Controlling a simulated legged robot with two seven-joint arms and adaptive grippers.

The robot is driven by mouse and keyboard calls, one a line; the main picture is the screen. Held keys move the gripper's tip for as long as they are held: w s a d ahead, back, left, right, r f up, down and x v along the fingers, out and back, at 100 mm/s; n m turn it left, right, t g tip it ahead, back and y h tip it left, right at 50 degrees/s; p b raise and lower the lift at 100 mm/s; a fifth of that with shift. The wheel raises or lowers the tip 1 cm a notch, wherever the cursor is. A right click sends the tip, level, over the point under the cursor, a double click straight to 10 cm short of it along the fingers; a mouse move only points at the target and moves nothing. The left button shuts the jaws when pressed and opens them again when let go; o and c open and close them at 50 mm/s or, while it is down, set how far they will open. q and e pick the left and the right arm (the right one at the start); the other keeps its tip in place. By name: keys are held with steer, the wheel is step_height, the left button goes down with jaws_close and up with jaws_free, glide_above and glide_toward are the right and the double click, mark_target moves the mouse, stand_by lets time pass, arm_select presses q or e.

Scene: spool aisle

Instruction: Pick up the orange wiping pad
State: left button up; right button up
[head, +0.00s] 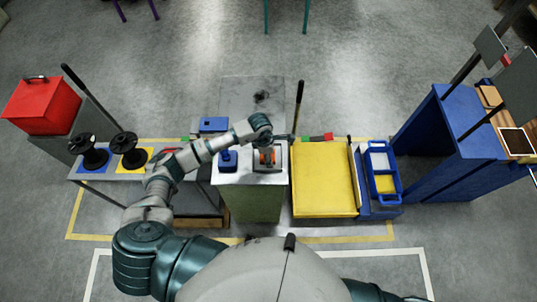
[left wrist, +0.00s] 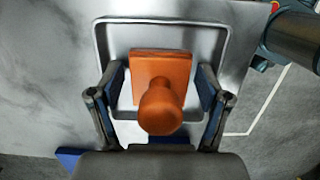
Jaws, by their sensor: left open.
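The orange wiping pad (left wrist: 162,95) has a square base and a round knob handle. It lies in a shallow tray with a pale rim (left wrist: 160,20). In the head view the pad (head: 267,157) is on the light top of the green cabinet (head: 255,203), partly hidden by my left gripper. My left gripper (head: 264,144) is above the pad. In the left wrist view its open fingers (left wrist: 161,78) stand on either side of the pad and knob, with a gap showing on both sides. My right gripper is not in view.
A small blue object (head: 228,160) stands left of the tray. A dark upright pole (head: 298,105) rises behind the cabinet. A yellow panel (head: 324,180) and a blue caddy (head: 382,173) are to the right. Black spools (head: 127,150) stand on the left bench.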

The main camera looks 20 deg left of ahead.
arm_select(q)
steer(key=shift+a, duration=0.1)
steer(key=c, duration=0.5)
steer(key=shift+a, duration=0.15)
steer(key=c, duration=0.4)
steer(key=shift+r, duration=0.1)
